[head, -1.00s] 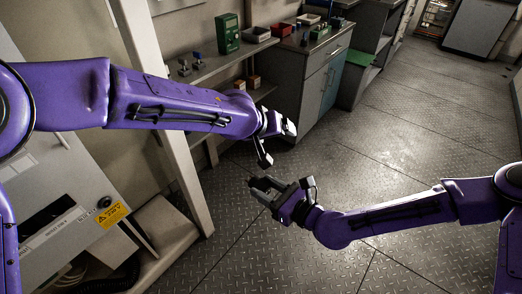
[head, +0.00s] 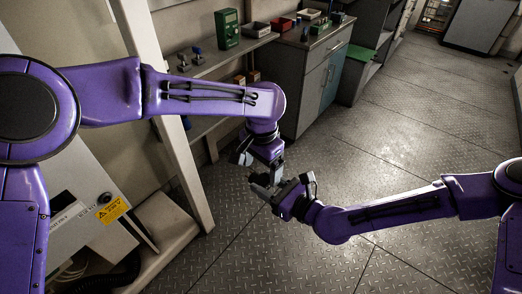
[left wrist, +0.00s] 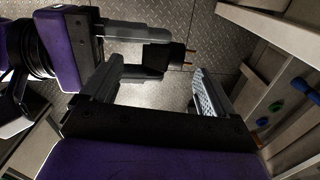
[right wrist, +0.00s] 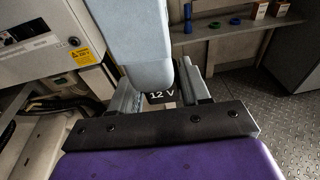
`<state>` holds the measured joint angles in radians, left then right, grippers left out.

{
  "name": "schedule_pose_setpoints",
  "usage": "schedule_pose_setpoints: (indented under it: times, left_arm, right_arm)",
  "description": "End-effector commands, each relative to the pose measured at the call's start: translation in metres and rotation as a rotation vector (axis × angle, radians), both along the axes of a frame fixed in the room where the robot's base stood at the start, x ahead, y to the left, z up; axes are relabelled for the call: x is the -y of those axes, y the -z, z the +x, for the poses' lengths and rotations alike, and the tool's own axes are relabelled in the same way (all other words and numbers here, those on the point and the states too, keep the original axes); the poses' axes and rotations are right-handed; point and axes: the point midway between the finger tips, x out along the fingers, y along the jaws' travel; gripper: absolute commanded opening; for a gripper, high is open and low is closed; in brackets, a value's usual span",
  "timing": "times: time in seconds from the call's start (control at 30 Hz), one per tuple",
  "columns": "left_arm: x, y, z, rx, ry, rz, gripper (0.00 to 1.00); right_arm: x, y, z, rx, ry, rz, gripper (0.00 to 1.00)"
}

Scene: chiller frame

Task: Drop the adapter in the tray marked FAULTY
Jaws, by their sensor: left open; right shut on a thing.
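The adapter is a small black block with two metal pins, seen in the left wrist view (left wrist: 179,55). In the right wrist view its "12 V" label (right wrist: 162,96) shows between the fingers. My right gripper (head: 265,186) is shut on it, above the floor. My left gripper (left wrist: 158,66) is open and close by, its fingers spread to either side of the adapter's pin end. I see no contact between them. In the head view the adapter is largely hidden by the grippers.
A grey cabinet (head: 312,90) with a red box (head: 282,25) on top stands at the back. A shelf left of it holds a green meter (head: 227,28) and small parts. A white post (head: 186,170) rises at left. The floor (head: 420,130) at right is clear.

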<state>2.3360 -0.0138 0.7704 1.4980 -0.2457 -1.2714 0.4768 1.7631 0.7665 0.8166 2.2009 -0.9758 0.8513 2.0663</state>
Motion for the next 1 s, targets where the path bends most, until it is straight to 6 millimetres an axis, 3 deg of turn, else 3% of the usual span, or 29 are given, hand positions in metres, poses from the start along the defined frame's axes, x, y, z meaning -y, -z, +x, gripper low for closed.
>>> schedule_pose_setpoints:
  times: [0.1, 0.23, 0.57, 0.6, 0.77, 0.83, 0.87, 0.93, 1.0]
  left_arm:
    - [0.0, 0.024, -0.001, -0.003, 0.0, 0.0, 0.88]
    - [0.0, 0.041, 0.0, -0.001, 0.001, 0.001, 0.88]
    - [0.0, 0.047, 0.0, 0.002, 0.0, -0.001, 0.88]
    - [0.0, 0.047, 0.0, 0.002, 0.0, -0.001, 0.85]
    - [0.001, 0.047, 0.0, 0.001, 0.0, -0.001, 0.33]
    - [0.001, 0.047, 0.0, 0.001, 0.0, -0.002, 0.28]
    - [0.001, 0.047, 0.0, 0.001, 0.0, -0.002, 0.28]
    - [0.001, 0.047, 0.0, 0.001, 0.0, -0.002, 0.28]
    - [0.001, 0.047, 0.0, 0.001, 0.0, -0.001, 0.28]
  right_arm:
    - [0.0, 0.0, 0.0, 0.001, 0.0, 0.001, 0.05]
    - [0.0, 0.0, 0.0, 0.001, 0.0, 0.001, 0.05]
    - [0.0, 0.0, 0.0, 0.001, 0.0, 0.001, 0.05]
    - [0.0, 0.0, 0.0, 0.001, 0.0, 0.001, 0.05]
    - [0.0, 0.0, 0.0, 0.001, 0.0, 0.001, 0.05]
    - [0.0, 0.0, 0.0, 0.001, 0.001, 0.001, 0.05]
    - [0.0, 0.0, 0.0, 0.001, 0.001, 0.001, 0.53]
    - [0.0, 0.0, 0.0, 0.001, 0.001, 0.001, 0.76]
    - [0.0, 0.0, 0.0, 0.001, 0.0, 0.001, 0.76]
